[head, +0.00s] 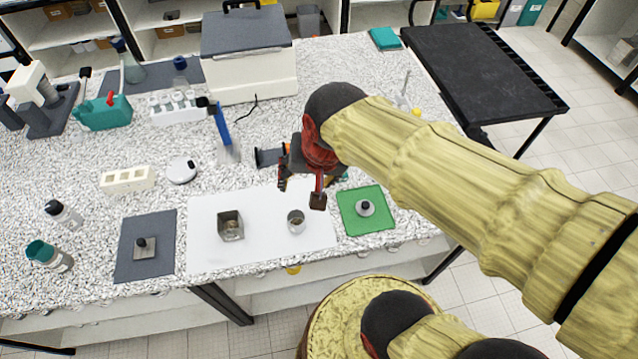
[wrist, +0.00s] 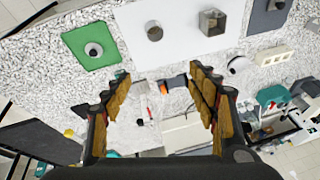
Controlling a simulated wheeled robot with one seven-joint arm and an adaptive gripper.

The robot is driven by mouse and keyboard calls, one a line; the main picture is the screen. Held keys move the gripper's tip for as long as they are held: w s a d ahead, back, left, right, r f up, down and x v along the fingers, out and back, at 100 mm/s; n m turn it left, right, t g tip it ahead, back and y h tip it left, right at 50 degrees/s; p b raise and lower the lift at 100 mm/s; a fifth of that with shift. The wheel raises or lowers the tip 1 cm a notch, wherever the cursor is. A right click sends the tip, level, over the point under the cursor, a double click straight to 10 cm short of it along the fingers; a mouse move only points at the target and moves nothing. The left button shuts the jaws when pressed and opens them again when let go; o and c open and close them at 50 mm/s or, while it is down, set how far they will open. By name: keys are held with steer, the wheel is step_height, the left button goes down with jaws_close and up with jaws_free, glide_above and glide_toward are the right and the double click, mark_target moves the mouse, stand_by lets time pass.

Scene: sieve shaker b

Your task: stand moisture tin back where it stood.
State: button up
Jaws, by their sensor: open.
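A small round metal tin (head: 296,221), likely the moisture tin, stands upright on the right part of a white mat (head: 262,250). A square metal tin (head: 230,226) with something in it stands on the same mat, left of it. In the wrist view the round tin (wrist: 154,31) and the square tin (wrist: 212,20) show near the top edge. My gripper (head: 301,190) is open and empty, above the back of the white mat and apart from both tins.
A round lid with a black knob (head: 365,208) lies on a green mat (head: 377,224). A square lid (head: 145,249) lies on a grey mat (head: 130,270). Behind stand a blue-handled tool (head: 221,125), a white cooler box (head: 250,75) and a white scale-like disc (head: 182,170).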

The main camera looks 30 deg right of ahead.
steer(key=s+r+n+t, duration=0.1)
steer(key=s+r+n, duration=0.3)
steer(key=s+n, duration=0.1)
steer(key=shift+n, duration=0.4)
step_height(320, 180, down, 10)
steer(key=b, duration=0.9)
steer(key=shift+r+b, duration=0.25)
steer(key=shift+b, duration=0.05)
